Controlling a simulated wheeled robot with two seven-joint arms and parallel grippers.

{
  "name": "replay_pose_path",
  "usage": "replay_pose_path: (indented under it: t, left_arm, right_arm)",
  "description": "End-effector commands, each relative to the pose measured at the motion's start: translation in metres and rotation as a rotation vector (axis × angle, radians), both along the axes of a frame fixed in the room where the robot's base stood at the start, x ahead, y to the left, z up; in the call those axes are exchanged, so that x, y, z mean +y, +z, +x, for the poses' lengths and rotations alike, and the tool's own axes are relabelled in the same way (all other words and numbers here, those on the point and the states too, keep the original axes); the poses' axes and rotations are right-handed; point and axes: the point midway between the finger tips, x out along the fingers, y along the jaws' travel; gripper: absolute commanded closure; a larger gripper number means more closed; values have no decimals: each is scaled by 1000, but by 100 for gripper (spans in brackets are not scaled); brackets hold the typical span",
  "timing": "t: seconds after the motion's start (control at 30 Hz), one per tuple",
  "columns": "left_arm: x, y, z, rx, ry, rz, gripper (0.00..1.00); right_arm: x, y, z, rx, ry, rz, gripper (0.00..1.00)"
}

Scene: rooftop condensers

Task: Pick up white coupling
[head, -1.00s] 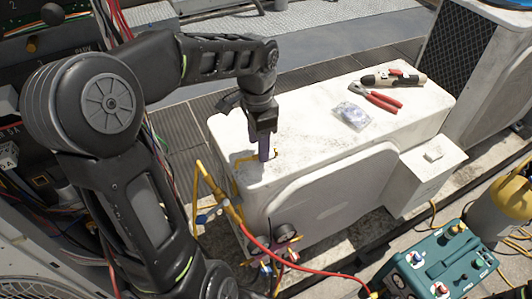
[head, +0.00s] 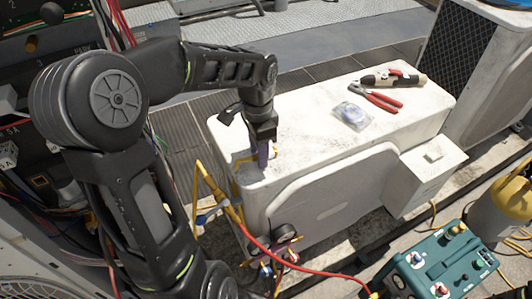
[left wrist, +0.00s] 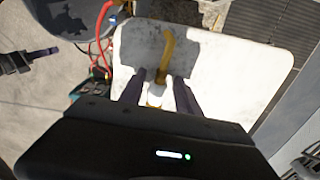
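The white coupling (left wrist: 157,90) shows in the left wrist view as a small pale piece at the end of a yellow hose (left wrist: 168,48), on the white condenser top (left wrist: 225,75). My left gripper (left wrist: 159,88) points down at it, with one dark finger on each side and some space between them. In the head view my left gripper (head: 264,155) is low over the near left end of the condenser top (head: 310,145), and hides the coupling. A dark gripper with a purplish fingertip, apparently my right one (left wrist: 45,52), shows at the left of the left wrist view.
A clear bag (head: 352,115), red-handled pliers (head: 380,100) and a black-and-tan tool (head: 393,79) lie farther right on the condenser. Gauges (head: 284,234) with yellow and red hoses hang at its front. A teal case (head: 440,262) stands at lower right.

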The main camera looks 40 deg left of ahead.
Motion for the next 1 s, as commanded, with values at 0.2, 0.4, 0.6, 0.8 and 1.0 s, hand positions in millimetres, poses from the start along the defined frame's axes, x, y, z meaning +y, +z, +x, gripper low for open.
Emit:
replay_pose_path:
  t: [0.2,0.4,0.6,0.8,1.0]
  left_arm:
    - [0,0,0,0,0,0,80]
    - [0,0,0,0,0,0,96]
    - [0,0,0,0,0,0,100]
    - [0,0,0,0,0,0,100]
    - [0,2,0,-1,0,0,100]
  right_arm:
    - [0,0,0,0,0,0,64]
    - [0,0,0,0,0,0,64]
    - [0,0,0,0,0,0,64]
    - [0,0,0,0,0,0,64]
    - [0,0,0,0,0,0,64]
